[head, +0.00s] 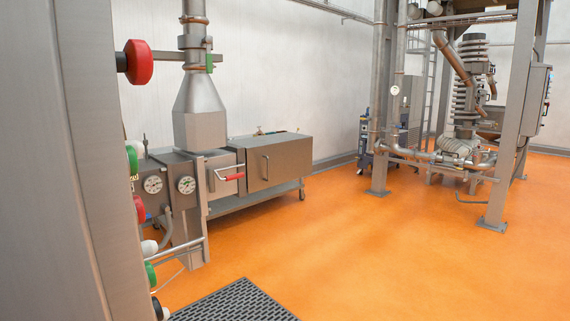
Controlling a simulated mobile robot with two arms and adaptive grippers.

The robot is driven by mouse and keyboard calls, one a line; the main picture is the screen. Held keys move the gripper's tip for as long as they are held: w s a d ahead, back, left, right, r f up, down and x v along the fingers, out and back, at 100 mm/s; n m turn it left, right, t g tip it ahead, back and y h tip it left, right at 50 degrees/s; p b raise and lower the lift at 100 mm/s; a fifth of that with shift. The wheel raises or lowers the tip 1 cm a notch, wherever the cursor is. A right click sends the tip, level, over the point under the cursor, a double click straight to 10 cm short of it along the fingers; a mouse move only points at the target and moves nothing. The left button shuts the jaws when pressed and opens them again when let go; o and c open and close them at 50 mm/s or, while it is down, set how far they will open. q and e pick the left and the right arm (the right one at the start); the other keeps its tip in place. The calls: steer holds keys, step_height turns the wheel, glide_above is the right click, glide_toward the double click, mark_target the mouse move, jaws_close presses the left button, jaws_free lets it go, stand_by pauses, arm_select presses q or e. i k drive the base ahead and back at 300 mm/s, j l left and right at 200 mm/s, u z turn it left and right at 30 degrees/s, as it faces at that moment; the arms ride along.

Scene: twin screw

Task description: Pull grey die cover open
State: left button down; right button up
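A grey metal machine stands at the left middle of the head view. Its boxy grey cover (281,161) has a vertical handle (265,167) on its front face and looks closed. I take it to be the die cover, but cannot be sure. Beside it on the left is a smaller grey section (224,172) with a handle and a red grip (232,177). Neither of my grippers is in view.
A large grey panel edge (75,160) with red and green knobs fills the near left. A dark grating (235,303) lies at the bottom. Orange floor (380,240) is clear ahead and right. A steel frame (503,120) with pipes stands far right.

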mark_target(272, 159)
steer(key=l, duration=0.4)
steer(key=i+l, duration=0.15)
steer(key=l, duration=0.25)
steer(key=i+l, duration=0.5)
steer(key=i, duration=0.15)
steer(key=i+l+z, duration=0.1)
steer(key=i+l, duration=0.4)
steer(key=i, duration=0.15)
